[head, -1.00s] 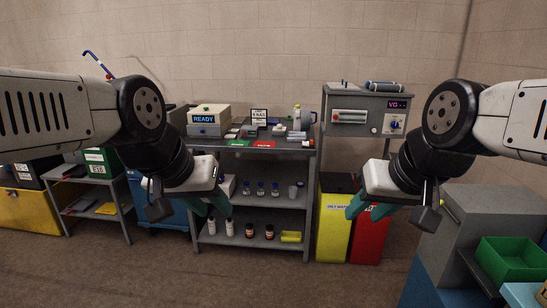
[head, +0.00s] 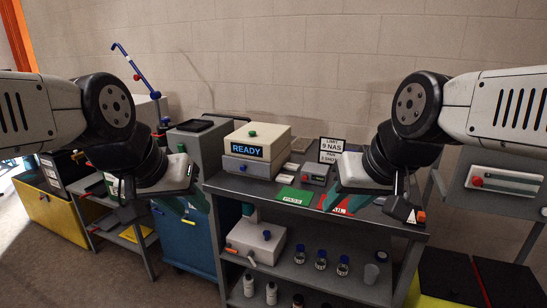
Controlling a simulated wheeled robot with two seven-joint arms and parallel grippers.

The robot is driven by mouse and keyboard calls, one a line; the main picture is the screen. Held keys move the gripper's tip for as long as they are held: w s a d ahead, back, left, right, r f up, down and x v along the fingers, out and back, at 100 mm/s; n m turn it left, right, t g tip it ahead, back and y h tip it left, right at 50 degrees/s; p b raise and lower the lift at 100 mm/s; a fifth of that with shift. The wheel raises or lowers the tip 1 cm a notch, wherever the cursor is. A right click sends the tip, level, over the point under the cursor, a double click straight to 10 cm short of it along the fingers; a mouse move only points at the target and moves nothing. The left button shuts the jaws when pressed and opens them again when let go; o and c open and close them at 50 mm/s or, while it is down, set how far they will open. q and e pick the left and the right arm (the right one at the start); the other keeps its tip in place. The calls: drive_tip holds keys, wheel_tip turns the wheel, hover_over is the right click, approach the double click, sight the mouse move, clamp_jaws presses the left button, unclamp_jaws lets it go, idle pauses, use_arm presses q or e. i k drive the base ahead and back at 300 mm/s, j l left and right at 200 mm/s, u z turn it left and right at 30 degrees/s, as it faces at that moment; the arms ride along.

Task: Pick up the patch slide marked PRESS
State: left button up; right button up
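No slide with a readable PRESS mark shows in the head view. Small items lie on the top of the grey shelf cart (head: 262,192), among them a green PASS card (head: 294,197) and a red card (head: 334,202) partly hidden by my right gripper. My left gripper (head: 184,205) has teal fingers spread apart and empty, in front of the cart's left side. My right gripper (head: 348,200) also has its teal fingers apart, in front of the cart's top, with nothing seen between them.
A cream box with a READY display (head: 247,151) stands on the cart, beside a small grey device (head: 314,173) and a 9 NAS sign (head: 331,149). Bottles (head: 321,260) and a white device (head: 256,241) fill lower shelves. A blue cabinet (head: 185,240) stands left.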

sight(288, 166)
drive_tip(key=i+z, duration=0.15)
drive_tip(key=i, duration=0.4)
drive_tip(key=i+j+z, duration=0.15)
drive_tip(key=i, duration=0.4)
